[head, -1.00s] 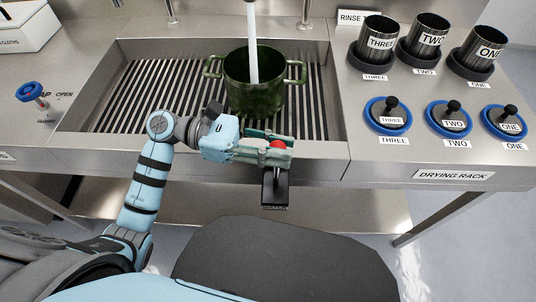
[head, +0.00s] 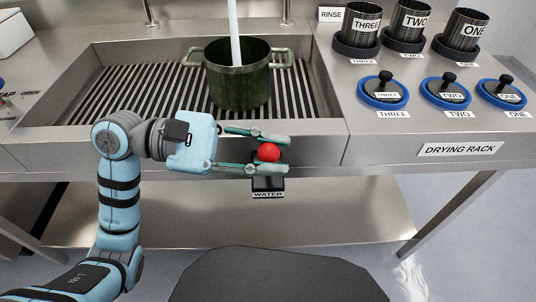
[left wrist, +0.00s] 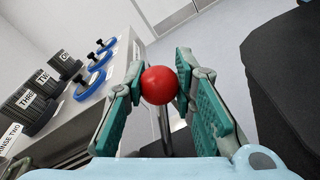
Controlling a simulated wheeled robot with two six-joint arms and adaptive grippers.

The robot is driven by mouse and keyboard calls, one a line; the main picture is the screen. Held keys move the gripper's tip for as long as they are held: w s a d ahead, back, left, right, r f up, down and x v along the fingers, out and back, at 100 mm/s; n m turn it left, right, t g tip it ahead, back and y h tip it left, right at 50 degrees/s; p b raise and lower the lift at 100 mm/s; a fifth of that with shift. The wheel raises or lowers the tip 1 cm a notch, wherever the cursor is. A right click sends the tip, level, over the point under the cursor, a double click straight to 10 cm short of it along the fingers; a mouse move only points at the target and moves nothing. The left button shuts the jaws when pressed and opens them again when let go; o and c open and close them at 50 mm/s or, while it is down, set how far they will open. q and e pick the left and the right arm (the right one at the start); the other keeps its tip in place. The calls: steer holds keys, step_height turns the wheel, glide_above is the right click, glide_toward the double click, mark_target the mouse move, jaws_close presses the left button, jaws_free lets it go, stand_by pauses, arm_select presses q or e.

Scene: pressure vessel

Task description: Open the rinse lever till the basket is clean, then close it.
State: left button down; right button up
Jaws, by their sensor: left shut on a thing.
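The rinse lever's red ball knob (head: 269,152) stands above a black base labelled WATER (head: 268,185) at the sink's front edge. My left gripper (head: 282,153) is shut on this knob, one finger on each side. In the left wrist view the knob (left wrist: 160,85) sits between the fingertips, with its metal rod below. A dark green, mottled two-handled pot (head: 238,80), apparently the basket, stands on the slatted sink. A white water stream (head: 234,32) runs down into it. Its inside is mostly hidden. My right gripper is not in view.
The steel sink with dark slats (head: 130,95) surrounds the pot. On the right counter stand several mesh cups, such as THREE (head: 360,30), and blue-ringed lids, such as TWO (head: 447,92). A DRYING RACK label (head: 457,149) is on the counter front.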

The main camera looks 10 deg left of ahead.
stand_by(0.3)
arm_select(q)
steer(key=c, duration=1.3)
jaws_free()
steer(key=shift+a, duration=0.5)
steer(key=a, duration=0.3)
steer(key=a+r, duration=0.1)
steer(key=a, duration=0.3)
steer(key=s+a, duration=0.1)
steer(key=a, duration=0.2)
steer(key=shift+a+r, duration=0.25)
steer(key=shift+a, duration=0.15)
